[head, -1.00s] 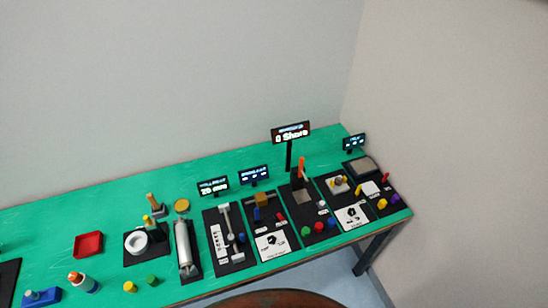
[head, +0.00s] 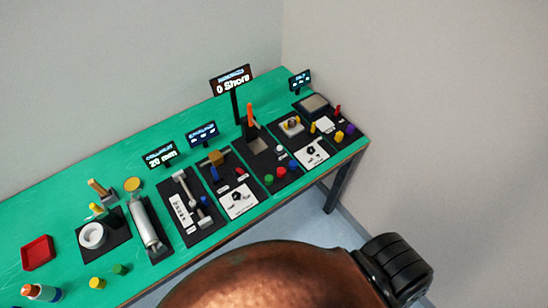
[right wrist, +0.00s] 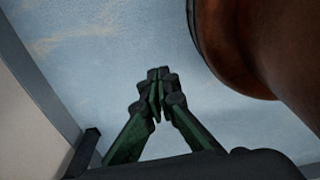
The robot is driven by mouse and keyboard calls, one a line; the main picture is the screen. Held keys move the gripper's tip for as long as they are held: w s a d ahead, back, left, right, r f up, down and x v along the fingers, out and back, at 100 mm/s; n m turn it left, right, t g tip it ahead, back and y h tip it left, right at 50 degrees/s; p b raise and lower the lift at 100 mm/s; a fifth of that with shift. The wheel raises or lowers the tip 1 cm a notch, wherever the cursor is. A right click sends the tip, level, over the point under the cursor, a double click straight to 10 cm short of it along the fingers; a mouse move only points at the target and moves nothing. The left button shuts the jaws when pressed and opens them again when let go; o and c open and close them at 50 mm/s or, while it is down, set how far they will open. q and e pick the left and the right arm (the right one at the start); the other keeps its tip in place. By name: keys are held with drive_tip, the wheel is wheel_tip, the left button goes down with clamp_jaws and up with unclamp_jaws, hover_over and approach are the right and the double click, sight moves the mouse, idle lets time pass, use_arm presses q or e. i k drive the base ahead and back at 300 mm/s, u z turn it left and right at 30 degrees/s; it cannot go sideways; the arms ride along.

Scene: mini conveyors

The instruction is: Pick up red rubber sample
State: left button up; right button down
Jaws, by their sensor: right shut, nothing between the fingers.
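Several small coloured samples lie at the front of the station whose display reads "0 Shore". A red round piece (head: 281,172) there sits between a green one (head: 269,180) and a blue one (head: 292,164); I take it as the red rubber sample, though it is too small to tell its material. My right gripper (right wrist: 157,78) shows in the right wrist view, its fingertips together and empty, over pale blue floor and away from the bench. My left gripper is in no view.
The green bench (head: 180,108) carries several dark station boards. A Shore display (head: 232,80) stands upright behind the samples. Other red items are a small piece (head: 241,173), an upright piece (head: 337,111) and a tray (head: 38,253). A wall stands behind the bench.

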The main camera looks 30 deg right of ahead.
sight(281, 171)
drive_tip(key=z, duration=1.6)
